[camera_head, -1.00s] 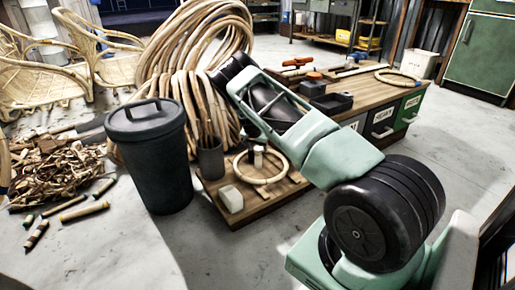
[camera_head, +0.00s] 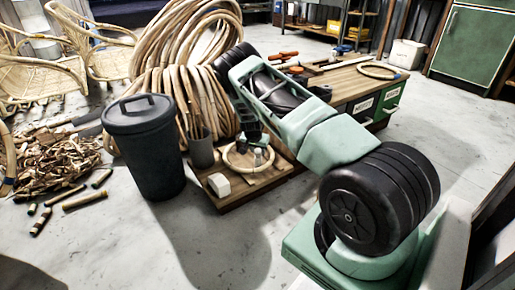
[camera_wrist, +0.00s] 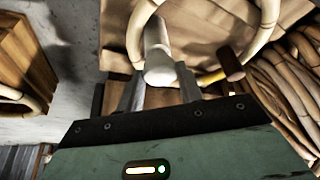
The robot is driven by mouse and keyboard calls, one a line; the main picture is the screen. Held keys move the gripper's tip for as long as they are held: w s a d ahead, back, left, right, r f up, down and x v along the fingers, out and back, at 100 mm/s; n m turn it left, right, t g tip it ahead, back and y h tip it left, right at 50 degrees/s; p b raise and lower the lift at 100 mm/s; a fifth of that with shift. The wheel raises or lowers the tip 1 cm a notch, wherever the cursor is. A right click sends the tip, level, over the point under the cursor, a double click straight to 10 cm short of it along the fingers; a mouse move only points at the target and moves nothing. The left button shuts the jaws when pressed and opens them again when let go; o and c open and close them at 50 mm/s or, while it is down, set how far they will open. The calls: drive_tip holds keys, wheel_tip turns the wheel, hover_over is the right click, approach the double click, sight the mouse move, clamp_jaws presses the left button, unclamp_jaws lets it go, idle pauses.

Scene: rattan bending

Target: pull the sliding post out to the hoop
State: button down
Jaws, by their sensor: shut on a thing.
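The pale rattan hoop (camera_head: 228,166) lies flat on a low wooden platform (camera_head: 236,203) in the head view. The sliding post (camera_head: 258,157), a short light upright, stands inside it, right of the hoop's middle. In the wrist view the post (camera_wrist: 158,66) has a pale round end and lies close inside the left side of the hoop (camera_wrist: 134,32). I cannot tell whether they touch. My gripper (camera_wrist: 160,92) is shut on the post, with one finger on each side. In the head view my arm reaches down over the hoop and partly hides the gripper.
A dark peg (camera_wrist: 230,63) and a yellow piece show beside the post. Bundled rattan (camera_head: 160,82) rises behind. A workbench (camera_head: 345,84) is behind my arm.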

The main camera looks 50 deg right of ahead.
drive_tip(key=shift+s+f, duration=0.15)
drive_tip(key=shift+s, duration=0.25)
drive_tip(key=c, duration=0.9)
unclamp_jaws()
drive_tip(key=shift+w+r, duration=0.1)
drive_tip(key=shift+r, duration=0.15)
drive_tip(key=p+v, duration=0.7)
drive_tip(key=v, duration=1)
drive_tip(key=shift+p, duration=0.3)
